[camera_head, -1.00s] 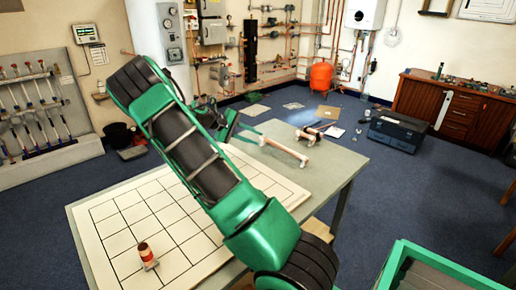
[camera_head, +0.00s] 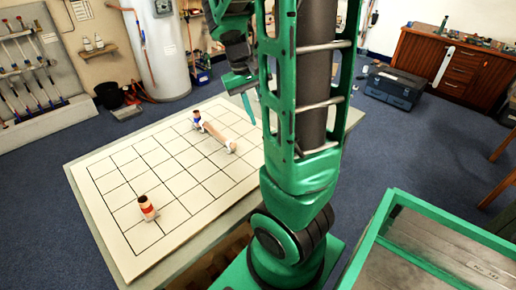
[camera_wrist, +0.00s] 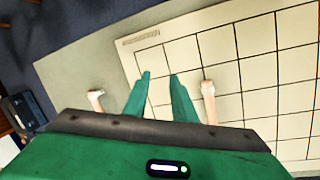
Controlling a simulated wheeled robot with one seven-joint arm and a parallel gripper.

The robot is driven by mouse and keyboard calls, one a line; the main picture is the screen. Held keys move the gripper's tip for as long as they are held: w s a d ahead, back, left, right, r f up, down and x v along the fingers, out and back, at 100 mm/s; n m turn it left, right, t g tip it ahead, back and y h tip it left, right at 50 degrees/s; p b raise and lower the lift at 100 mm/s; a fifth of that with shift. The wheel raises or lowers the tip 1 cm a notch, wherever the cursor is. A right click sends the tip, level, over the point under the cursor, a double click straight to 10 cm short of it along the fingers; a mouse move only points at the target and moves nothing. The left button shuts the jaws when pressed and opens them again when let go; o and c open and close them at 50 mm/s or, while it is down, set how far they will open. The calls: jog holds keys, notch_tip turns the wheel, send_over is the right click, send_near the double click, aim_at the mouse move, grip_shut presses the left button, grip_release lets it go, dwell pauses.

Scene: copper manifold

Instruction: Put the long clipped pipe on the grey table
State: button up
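A copper pipe (camera_head: 217,134) with a clip near each end and a blue mark at its far end lies on the gridded board. In the wrist view, one clipped pipe end (camera_wrist: 96,97) lies on the bare grey table (camera_wrist: 75,75), left of the fingers. Another pipe end (camera_wrist: 209,92) lies on the board, right of them. My gripper body hides the rest of both. My gripper (camera_wrist: 160,88) is open and empty above the board's edge. In the head view, my gripper (camera_head: 243,90) is beyond the board's far right, and my arm hides the table's right part.
The white gridded board (camera_head: 115,180) covers most of the table. A short copper piece with a red band (camera_head: 147,208) stands near its front left. A dark toolbox (camera_head: 394,87) is on the floor behind right. A green-framed bench (camera_head: 430,240) is front right.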

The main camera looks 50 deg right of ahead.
jog(key=s+a+r+t+y, duration=0.1)
jog(key=s+a+t+y, duration=0.1)
jog(key=s+a, duration=1)
jog(key=shift+a, duration=0.75)
jog(key=shift+r, duration=0.1)
